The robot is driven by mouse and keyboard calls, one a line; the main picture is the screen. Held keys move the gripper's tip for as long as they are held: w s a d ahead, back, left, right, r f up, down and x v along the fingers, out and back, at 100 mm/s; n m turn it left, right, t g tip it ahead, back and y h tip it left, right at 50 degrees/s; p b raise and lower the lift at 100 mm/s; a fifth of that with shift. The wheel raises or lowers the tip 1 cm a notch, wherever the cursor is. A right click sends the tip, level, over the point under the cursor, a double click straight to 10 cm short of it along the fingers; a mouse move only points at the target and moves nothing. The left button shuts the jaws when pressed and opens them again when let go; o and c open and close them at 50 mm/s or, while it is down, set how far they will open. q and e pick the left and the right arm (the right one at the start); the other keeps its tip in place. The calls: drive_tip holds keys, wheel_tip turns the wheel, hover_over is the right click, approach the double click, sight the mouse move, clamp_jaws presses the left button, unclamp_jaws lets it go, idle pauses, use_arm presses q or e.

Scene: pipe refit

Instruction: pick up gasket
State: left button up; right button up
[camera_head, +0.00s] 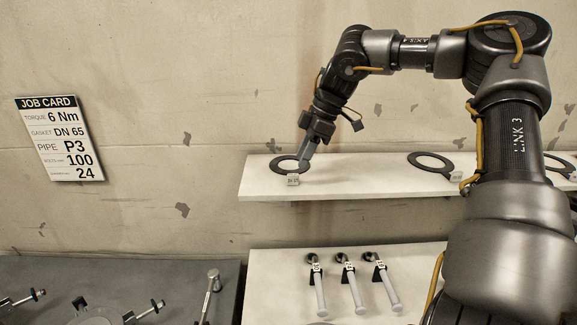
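Dark ring gaskets lie on a pale wall shelf (385,183). The left gasket (277,169) has a small tag (293,180) at its front, too small to read. A middle gasket (430,155) lies farther right, and a right gasket (561,160) is partly hidden behind my arm. My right gripper (305,164) points down at the right side of the left gasket's ring, its fingertips at or very near the rim. The fingers overlap in this view, so I cannot tell whether they are open or closed on the ring. My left gripper is not in view.
A job card (60,138) on the wall reads gasket DN 65, pipe P3. Below the shelf, several white-handled tools (352,287) lie on a pale board. A grey bench (150,278) at lower left holds a hammer-like tool (210,292) and clamp-like parts. The shelf between gaskets is clear.

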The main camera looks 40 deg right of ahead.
sight(296, 172)
drive_tip(key=shift+w+a+f, duration=0.1)
drive_tip(key=shift+a+f, duration=0.05)
drive_tip(key=shift+f, duration=0.15)
drive_tip(key=p+x, duration=0.3)
drive_tip(key=x, duration=0.1)
drive_tip(key=shift+w+f, duration=0.1)
drive_tip(key=shift+f, duration=0.05)
drive_tip(key=shift+w+a+f, duration=0.1)
drive_tip(key=shift+w+f, duration=0.05)
drive_tip(key=shift+f, duration=0.25)
clamp_jaws()
